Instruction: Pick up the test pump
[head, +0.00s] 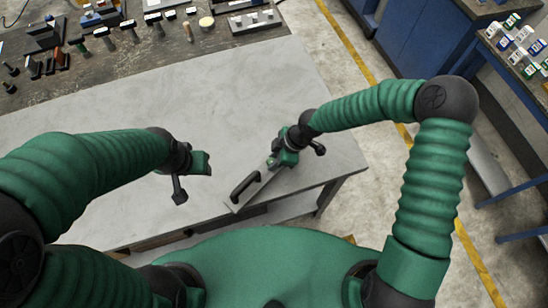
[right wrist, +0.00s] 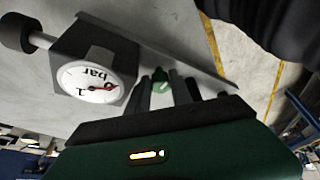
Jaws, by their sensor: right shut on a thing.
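The test pump (head: 260,186) is a grey bar-like base with a long black handle, lying at a slant near the front edge of the light grey table. In the right wrist view its dark block carries a white dial (right wrist: 97,82) marked bar, with a black knob on a rod at the left. My right gripper (head: 284,158) is over the pump's far end and shut on it; in the right wrist view its dark fingers (right wrist: 165,92) stand around a small green part. The exact grip is partly hidden. My left gripper (head: 194,172) hangs over the table, left of the pump, apart from it.
The light grey table (head: 190,110) is bare around the pump. A dark bench (head: 130,55) with several small tools and blocks stands at the back left. A blue cabinet (head: 430,40) and a shelf with small bottles (head: 520,45) stand right, beyond open floor.

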